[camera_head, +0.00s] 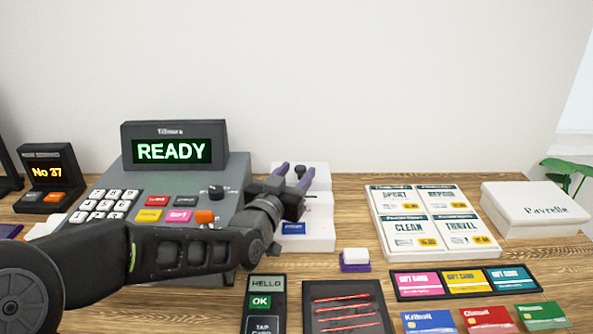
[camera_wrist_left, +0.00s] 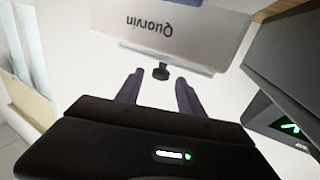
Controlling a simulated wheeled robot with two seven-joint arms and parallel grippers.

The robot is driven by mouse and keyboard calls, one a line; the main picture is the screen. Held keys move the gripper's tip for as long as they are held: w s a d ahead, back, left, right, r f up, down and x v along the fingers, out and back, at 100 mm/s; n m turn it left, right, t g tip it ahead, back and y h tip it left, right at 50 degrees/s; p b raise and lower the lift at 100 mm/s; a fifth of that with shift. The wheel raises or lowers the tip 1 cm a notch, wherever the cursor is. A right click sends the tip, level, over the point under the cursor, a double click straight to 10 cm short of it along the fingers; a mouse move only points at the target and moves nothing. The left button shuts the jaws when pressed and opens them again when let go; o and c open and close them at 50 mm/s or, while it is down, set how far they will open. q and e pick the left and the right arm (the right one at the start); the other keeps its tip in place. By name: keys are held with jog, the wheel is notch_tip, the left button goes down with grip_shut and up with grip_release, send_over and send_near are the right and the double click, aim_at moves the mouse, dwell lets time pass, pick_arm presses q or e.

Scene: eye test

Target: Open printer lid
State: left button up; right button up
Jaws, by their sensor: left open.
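The white printer (camera_head: 318,237) stands on the counter just right of the cash register, partly hidden behind my left gripper. Its white lid panel (camera_head: 318,174) shows at the top, with a small black knob (camera_head: 300,171). In the left wrist view the lid (camera_wrist_left: 205,35) reads "Quorvin" upside down, and the knob (camera_wrist_left: 161,72) sticks out at its near edge. My left gripper (camera_head: 297,168) is open, its purple fingers on either side of the knob; the fingers (camera_wrist_left: 160,77) look apart from it. I cannot tell whether the lid is raised. My right gripper is not in view.
The grey cash register (camera_head: 235,172) with its READY display (camera_head: 173,151) stands close to my left arm. A card terminal (camera_head: 266,300), a black tray (camera_head: 372,292) and a white stamp-like block (camera_head: 355,256) lie in front. A price board (camera_head: 382,232) is to the right.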

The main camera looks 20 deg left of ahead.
pick_arm(q)
jog(key=shift+w, duration=0.35)
jog(key=shift+c, duration=0.5)
grip_shut()
dwell(0.8)
